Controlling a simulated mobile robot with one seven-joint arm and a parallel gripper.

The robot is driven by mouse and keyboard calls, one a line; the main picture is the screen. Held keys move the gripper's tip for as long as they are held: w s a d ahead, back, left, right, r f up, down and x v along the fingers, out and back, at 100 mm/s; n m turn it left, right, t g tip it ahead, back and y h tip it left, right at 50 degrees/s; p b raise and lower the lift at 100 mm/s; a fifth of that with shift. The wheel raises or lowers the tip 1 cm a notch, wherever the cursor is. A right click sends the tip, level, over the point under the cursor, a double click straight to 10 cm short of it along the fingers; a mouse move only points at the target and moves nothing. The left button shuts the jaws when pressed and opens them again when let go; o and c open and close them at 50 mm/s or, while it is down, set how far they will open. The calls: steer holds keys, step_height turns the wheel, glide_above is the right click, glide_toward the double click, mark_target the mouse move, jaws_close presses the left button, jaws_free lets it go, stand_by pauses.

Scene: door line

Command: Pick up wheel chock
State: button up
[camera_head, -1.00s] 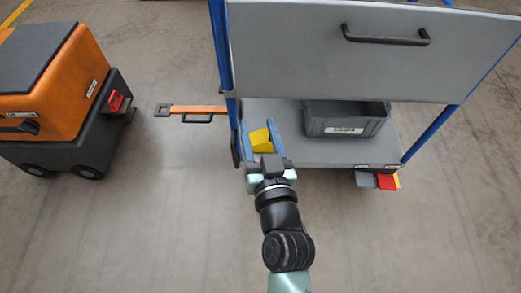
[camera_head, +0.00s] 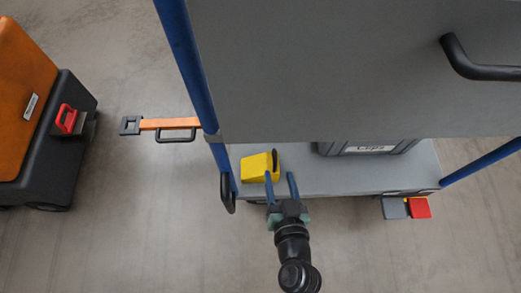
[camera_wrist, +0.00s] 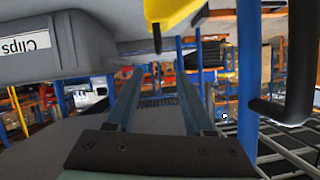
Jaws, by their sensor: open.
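The yellow wheel chock (camera_head: 257,167) lies on the cart's grey lower shelf (camera_head: 330,182), near its left post. It has a dark part at its right end. In the wrist view the chock (camera_wrist: 172,12) shows at the top edge, partly cut off and not between the fingers. My gripper (camera_head: 280,174) is open and empty at the shelf's front edge. Its left finger overlaps the chock's right end in the head view; I cannot tell whether they touch. The gripper's fingers (camera_wrist: 158,75) also show in the wrist view.
A grey bin (camera_head: 368,147) labelled "Clips" stands right of the chock. The cart's upper panel (camera_head: 330,70) hangs over the shelf, with blue posts (camera_head: 182,60) at the sides. An orange tow bar (camera_head: 168,124) sticks out left towards an orange-black vehicle (camera_head: 40,130). Floor between is clear.

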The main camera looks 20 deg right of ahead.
mark_target(274, 151)
steer(key=b+x, duration=0.1)
steer(key=x, duration=0.6)
steer(key=shift+f, duration=0.1)
steer(key=b+x, duration=0.1)
steer(key=x, duration=0.1)
steer(key=f+b+x, duration=0.1)
steer(key=x, duration=0.1)
steer(key=shift+w+d+b, duration=0.1)
steer(key=shift+d+b, duration=0.15)
steer(key=shift+b, duration=0.05)
steer(key=shift+w+f, duration=0.15)
steer(key=shift+w, duration=0.25)
jaws_close()
stand_by(0.6)
